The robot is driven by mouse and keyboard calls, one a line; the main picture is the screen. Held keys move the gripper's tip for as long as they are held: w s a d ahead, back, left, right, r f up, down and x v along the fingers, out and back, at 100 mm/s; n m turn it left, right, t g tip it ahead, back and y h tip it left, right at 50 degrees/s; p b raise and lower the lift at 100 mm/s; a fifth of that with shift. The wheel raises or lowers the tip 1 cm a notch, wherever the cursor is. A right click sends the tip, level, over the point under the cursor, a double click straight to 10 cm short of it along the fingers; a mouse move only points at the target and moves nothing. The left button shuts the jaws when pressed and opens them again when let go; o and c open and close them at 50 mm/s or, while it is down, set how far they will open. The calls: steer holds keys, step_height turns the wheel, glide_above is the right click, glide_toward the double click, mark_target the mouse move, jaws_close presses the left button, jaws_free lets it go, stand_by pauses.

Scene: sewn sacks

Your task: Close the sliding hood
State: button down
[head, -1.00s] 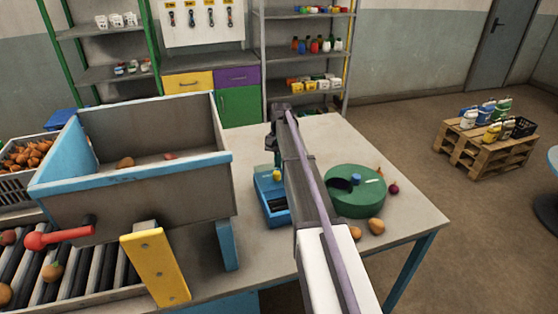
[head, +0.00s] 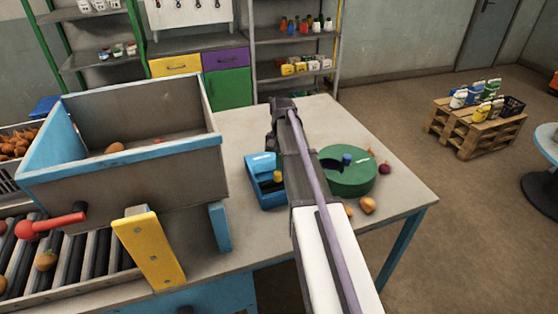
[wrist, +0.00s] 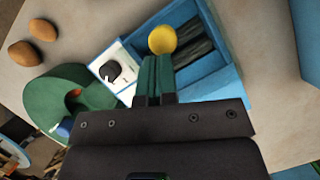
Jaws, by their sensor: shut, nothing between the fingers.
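A blue box (head: 264,197) stands on the table, partly hidden by my arm in the head view. In the wrist view its blue walls (wrist: 234,88) surround a dark slatted area (wrist: 196,48), so part of it appears uncovered. A yellow ball knob (wrist: 162,40) sits over that area; it also shows in the head view (head: 277,176). I cannot clearly tell the sliding hood's outline. My gripper (wrist: 155,62) has its green fingers shut and empty, with the tips close to the knob; whether they touch it is unclear.
A round green device (head: 350,182) stands right of the box, with onions and potatoes (head: 368,205) nearby. A large grey hopper with a blue rim (head: 150,152) and a yellow bracket (head: 148,247) stand at left.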

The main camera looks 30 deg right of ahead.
steer(key=w+d, duration=0.2)
steer(key=w, duration=0.1)
steer(key=shift+w, duration=0.15)
steer(key=p+v, duration=0.9)
steer(key=v, duration=0.1)
steer(key=shift+d, duration=0.1)
